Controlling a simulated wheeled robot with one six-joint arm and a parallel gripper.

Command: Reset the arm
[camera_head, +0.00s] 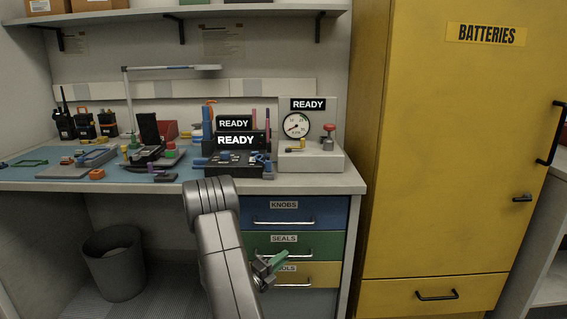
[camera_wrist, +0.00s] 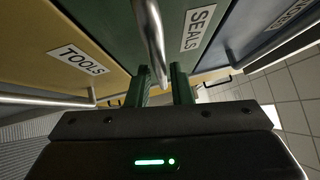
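My arm (camera_head: 220,245) reaches down in front of the drawer unit, with my gripper (camera_head: 279,262) low by the green SEALS drawer (camera_head: 262,243) and the yellow TOOLS drawer (camera_head: 322,274). In the wrist view my gripper (camera_wrist: 162,82) has two dark green fingers with a gap between them. The metal handle of the SEALS drawer (camera_wrist: 150,30) runs down toward that gap, and its end appears between or just beyond the fingertips. I cannot tell whether they touch. I see nothing held. The drawers look shut in the head view.
The workbench (camera_head: 330,181) above the drawers holds radios, test units reading READY and a gauge box (camera_head: 310,158). A yellow BATTERIES cabinet (camera_head: 450,150) stands at right. A grey bin (camera_head: 114,265) stands on the floor under the bench at left.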

